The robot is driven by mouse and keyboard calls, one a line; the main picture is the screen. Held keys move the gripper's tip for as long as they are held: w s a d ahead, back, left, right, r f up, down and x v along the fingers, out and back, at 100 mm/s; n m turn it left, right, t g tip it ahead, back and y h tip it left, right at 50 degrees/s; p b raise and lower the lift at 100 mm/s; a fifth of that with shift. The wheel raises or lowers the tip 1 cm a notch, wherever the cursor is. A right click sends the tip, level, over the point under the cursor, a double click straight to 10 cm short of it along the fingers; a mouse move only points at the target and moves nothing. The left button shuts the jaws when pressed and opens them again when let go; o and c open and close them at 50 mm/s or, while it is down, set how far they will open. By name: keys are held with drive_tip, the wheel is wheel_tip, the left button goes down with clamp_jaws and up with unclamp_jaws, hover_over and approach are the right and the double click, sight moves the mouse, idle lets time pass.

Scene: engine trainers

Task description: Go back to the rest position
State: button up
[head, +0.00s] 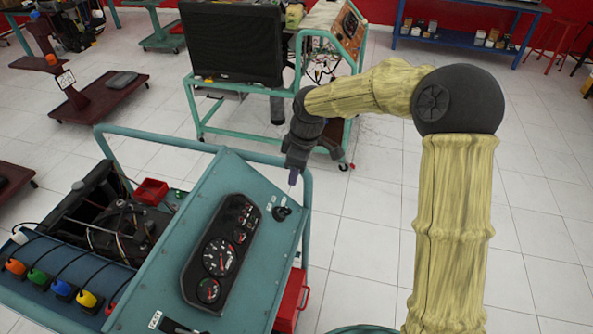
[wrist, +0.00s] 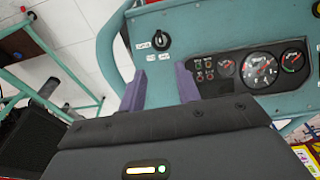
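My gripper (head: 294,176) hangs at the end of my yellow-sleeved arm, above the upper right part of the teal engine trainer's panel (head: 256,190). In the wrist view my gripper (wrist: 160,88) shows two purple fingers set apart, with nothing between them. A black rotary switch (wrist: 160,40) sits on the panel beyond the fingers. The same switch (head: 282,213) shows just below my gripper in the head view; the fingers look apart from it. The gauge cluster (head: 221,250) lies to the left of the gripper in the head view.
A second teal trainer with a black radiator (head: 232,42) stands behind. A red box (head: 291,300) is at the near trainer's right side. Coloured caps (head: 62,288) line its left front. A blue workbench (head: 465,42) is at the back right. White tiled floor (head: 365,225) is clear on the right.

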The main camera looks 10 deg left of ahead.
drive_tip(key=shift+d, duration=0.1)
idle(0.4)
drive_tip(key=s+d+m+t+h, duration=0.2)
drive_tip(key=s+d+m, duration=1.4)
drive_tip(key=d, duration=0.7)
drive_tip(key=s, duration=0.2)
drive_tip(key=shift+s+r+m, duration=0.25)
drive_tip(key=shift+s+m, duration=0.05)
drive_tip(key=shift+d, duration=0.1)
